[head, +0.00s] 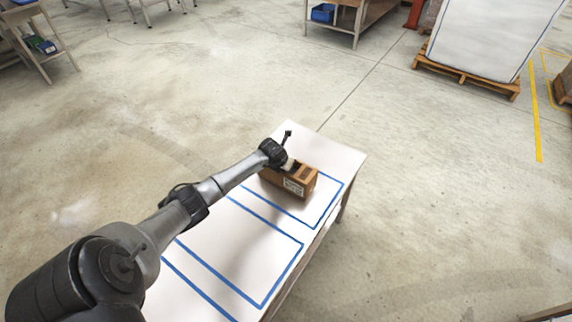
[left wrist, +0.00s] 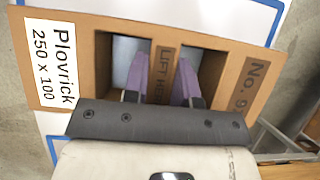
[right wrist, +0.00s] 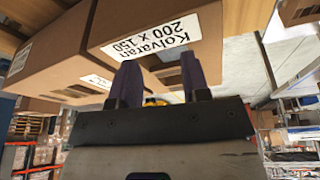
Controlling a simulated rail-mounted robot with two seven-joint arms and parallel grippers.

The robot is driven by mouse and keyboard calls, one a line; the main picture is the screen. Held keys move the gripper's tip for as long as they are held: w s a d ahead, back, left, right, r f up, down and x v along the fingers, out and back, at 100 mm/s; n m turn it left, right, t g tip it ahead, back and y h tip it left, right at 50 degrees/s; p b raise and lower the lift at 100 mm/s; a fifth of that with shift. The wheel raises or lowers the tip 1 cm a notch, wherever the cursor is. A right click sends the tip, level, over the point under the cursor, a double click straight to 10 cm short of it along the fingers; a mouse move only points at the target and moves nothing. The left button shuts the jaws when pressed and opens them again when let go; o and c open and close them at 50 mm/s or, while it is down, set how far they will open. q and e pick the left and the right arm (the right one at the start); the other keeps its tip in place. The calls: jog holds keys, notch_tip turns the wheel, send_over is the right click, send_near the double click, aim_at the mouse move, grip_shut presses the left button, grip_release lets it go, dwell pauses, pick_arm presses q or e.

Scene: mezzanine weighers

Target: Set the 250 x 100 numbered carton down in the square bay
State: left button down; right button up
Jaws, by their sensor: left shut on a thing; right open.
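The brown carton (head: 290,181) is over the far end of the white table, at the farthest blue-outlined bay (head: 330,204). In the left wrist view its label (left wrist: 52,65) reads "Plovrick 250 x 100", with "No. 9" partly hidden at the right. My left gripper (left wrist: 165,85) has its fingers in the two top openings, shut on the "LIFT HERE" strip. I cannot tell whether the carton touches the table. A second bay outline (head: 283,277) lies nearer and looks empty. My right gripper (right wrist: 158,82) is open, below a carton (right wrist: 165,35) labelled "Kolvaran 200 x 150".
The white tabletop (head: 340,157) is bare beyond the carton. A third blue outline (head: 200,290) is partly cut off nearest me. A wrapped white load on a pallet (head: 468,75) and a workbench (head: 350,22) stand far off across open floor.

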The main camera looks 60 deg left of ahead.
pick_arm(q)
jog(key=shift+f, duration=0.2)
pick_arm(e)
jog(key=shift+a+f, duration=0.15)
dwell(0.4)
pick_arm(q)
jog(key=c, duration=0.9)
grip_release()
jog(key=shift+c, duration=0.2)
jog(key=shift+o, duration=0.5)
jog(key=shift+f, duration=0.1)
jog(key=shift+s+r, duration=0.15)
jog(key=shift+r, duration=0.3)
pick_arm(e)
jog(key=shift+r, duration=0.2)
pick_arm(q)
jog(key=p+v, duration=0.4)
jog(key=v, duration=0.9)
pick_arm(e)
notch_tip(320, 180, up, 4)
jog(key=shift+r, duration=0.1)
